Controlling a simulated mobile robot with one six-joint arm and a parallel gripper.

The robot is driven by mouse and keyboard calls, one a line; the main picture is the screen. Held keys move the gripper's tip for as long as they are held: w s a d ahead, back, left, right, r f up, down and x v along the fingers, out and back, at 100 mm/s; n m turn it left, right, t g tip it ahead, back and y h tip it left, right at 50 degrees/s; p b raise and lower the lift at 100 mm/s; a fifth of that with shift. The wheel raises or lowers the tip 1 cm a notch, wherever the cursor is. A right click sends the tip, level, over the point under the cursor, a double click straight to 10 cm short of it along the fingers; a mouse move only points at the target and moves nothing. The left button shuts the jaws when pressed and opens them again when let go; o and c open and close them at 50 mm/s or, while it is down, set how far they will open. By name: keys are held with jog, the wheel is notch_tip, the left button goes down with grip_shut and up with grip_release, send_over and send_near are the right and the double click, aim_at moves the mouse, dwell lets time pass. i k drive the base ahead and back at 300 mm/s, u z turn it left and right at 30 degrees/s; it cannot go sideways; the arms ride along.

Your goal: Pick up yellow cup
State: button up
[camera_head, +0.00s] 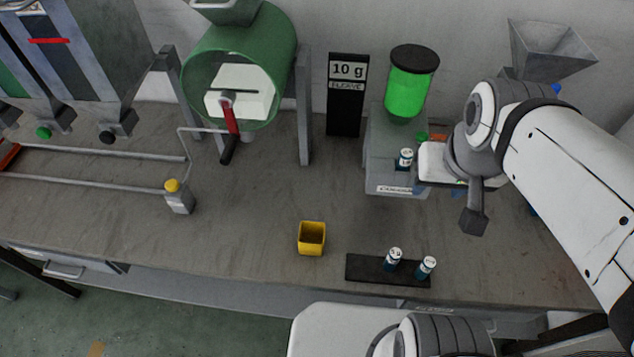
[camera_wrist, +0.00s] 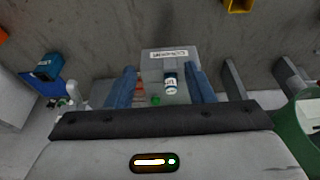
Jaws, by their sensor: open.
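The yellow cup (camera_head: 311,238) is square and open at the top. It stands upright on the worktable, left of the black vial strip in the head view. A corner of the cup shows at the top right edge of the wrist view (camera_wrist: 238,5). My gripper (camera_wrist: 163,82) is open, well away from the cup, up at the green-topped dispenser. A white-capped vial (camera_wrist: 170,84) appears between its fingers in the wrist view and stands at the dispenser (camera_head: 405,158) in the head view. I cannot tell whether any finger touches it.
The dispenser (camera_head: 385,150) stands at the back, beside a black "10 g" sign (camera_head: 346,98). Two vials (camera_head: 393,258) (camera_head: 427,267) stand on the black strip (camera_head: 365,268). A green drum (camera_head: 270,50) is at back left. The table around the cup is clear.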

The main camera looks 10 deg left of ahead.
aim_at(311, 240)
jog(key=z, duration=1.5)
jog(key=k, duration=1.8)
jog(key=u, duration=1.35)
jog(key=i, duration=1.05)
jog(key=u, duration=0.05)
